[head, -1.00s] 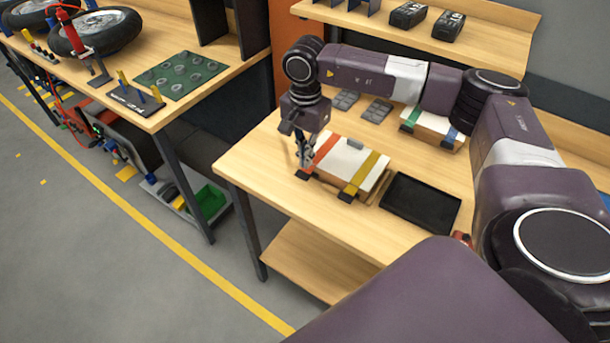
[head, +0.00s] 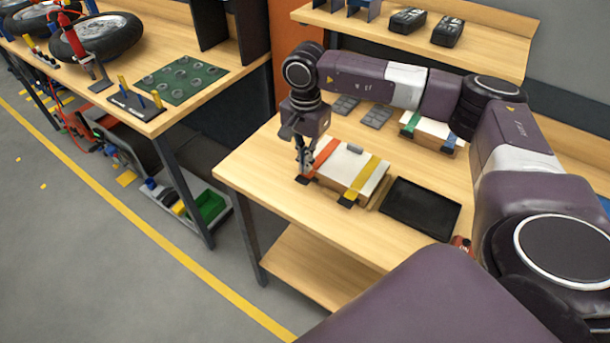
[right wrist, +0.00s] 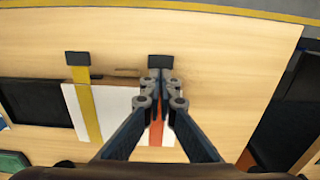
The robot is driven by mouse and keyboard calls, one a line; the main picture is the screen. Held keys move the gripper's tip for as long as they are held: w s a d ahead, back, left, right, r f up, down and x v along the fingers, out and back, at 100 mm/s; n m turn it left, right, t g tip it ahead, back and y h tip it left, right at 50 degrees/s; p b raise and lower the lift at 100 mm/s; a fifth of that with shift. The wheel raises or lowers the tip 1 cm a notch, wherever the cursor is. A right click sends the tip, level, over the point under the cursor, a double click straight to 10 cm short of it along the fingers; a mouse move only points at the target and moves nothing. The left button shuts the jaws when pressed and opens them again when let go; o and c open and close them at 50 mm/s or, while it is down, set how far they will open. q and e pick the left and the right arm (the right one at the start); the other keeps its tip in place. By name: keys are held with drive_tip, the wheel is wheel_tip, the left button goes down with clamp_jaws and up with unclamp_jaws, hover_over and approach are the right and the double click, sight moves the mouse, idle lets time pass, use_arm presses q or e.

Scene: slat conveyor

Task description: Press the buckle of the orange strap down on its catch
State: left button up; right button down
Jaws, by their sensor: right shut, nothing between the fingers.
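A white-topped box (head: 348,165) lies on the wooden bench with an orange strap (head: 325,153) and a yellow strap (head: 371,172) across it. The orange strap also shows in the right wrist view (right wrist: 155,152), partly hidden behind my fingers. A dark block (right wrist: 160,61) lies at its end, apparently the catch or buckle; I cannot tell these two apart. My right gripper (head: 304,171) points down at this end. In the right wrist view its shut, empty fingertips (right wrist: 160,82) appear right by the dark block; contact is unclear. My left gripper is out of view.
A black tray (head: 420,208) lies right of the box. A second strapped box (head: 430,130) and grey pads (head: 360,110) are farther back. The yellow strap's dark end block (right wrist: 77,58) sits beside the orange one's. Bare bench lies in front of the box.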

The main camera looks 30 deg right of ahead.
sight(305, 177)
idle(0.4)
drive_tip(key=shift+f+b, duration=1.95)
drive_tip(key=shift+f, duration=0.45)
drive_tip(key=shift+r, duration=0.15)
drive_tip(key=shift+a, duration=0.15)
drive_tip(key=shift+s+a, duration=0.3)
drive_tip(key=shift+a, duration=0.3)
drive_tip(key=shift+s+a, duration=0.25)
drive_tip(key=shift+a, duration=0.35)
wheel_tip(305, 177, up, 10)
drive_tip(key=p, duration=0.5)
